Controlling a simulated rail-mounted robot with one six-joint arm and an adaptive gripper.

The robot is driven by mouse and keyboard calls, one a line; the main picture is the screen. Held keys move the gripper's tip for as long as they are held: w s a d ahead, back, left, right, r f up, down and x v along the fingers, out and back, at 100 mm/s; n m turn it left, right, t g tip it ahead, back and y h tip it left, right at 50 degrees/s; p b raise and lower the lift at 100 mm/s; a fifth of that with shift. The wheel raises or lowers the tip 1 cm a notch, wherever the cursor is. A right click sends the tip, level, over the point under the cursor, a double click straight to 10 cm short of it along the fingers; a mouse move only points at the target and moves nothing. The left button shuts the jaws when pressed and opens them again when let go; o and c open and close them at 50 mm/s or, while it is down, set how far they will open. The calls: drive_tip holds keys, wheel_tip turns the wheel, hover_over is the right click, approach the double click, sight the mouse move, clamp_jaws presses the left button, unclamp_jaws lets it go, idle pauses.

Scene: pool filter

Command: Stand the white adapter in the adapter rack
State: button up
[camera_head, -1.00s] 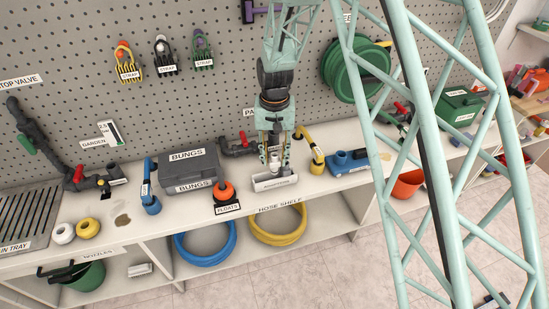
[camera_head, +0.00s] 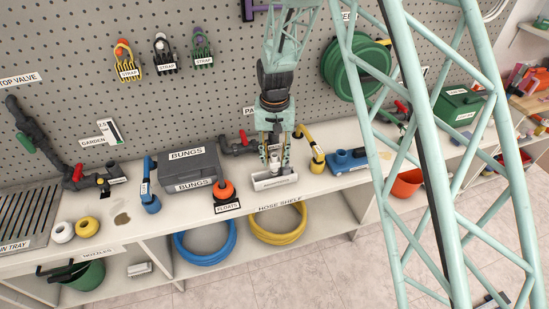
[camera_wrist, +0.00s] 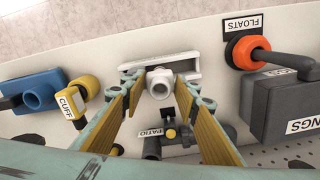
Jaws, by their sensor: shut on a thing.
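The white adapter (camera_wrist: 160,84) is between the fingers of my gripper (camera_wrist: 161,86) in the wrist view, with its round open end facing the camera. In the head view the adapter (camera_head: 275,161) is small and partly covered by the fingers. My gripper (camera_head: 273,162) points down and is shut on it. The white adapter rack (camera_head: 273,181) is a low block on the bench, directly below the gripper. In the wrist view the rack (camera_wrist: 184,64) shows behind the adapter. I cannot tell whether the adapter's lower end touches the rack or is inside it.
A dark bungs box (camera_head: 188,168) and an orange float (camera_head: 224,190) stand left of the rack. A yellow cuff piece (camera_head: 317,165) and a blue fitting (camera_head: 347,161) stand to the right. A grey patio valve pipe (camera_head: 236,147) lies close behind. The bench front edge is near.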

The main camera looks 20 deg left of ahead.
drive_tip(key=shift+r, duration=0.45)
idle(0.5)
drive_tip(key=shift+f, duration=0.6)
drive_tip(key=shift+c, duration=0.2)
idle(1.5)
drive_tip(key=shift+r, duration=0.25)
drive_tip(key=shift+r, duration=0.25)
idle(0.3)
drive_tip(key=o, duration=0.9)
drive_tip(key=shift+r, duration=0.15)
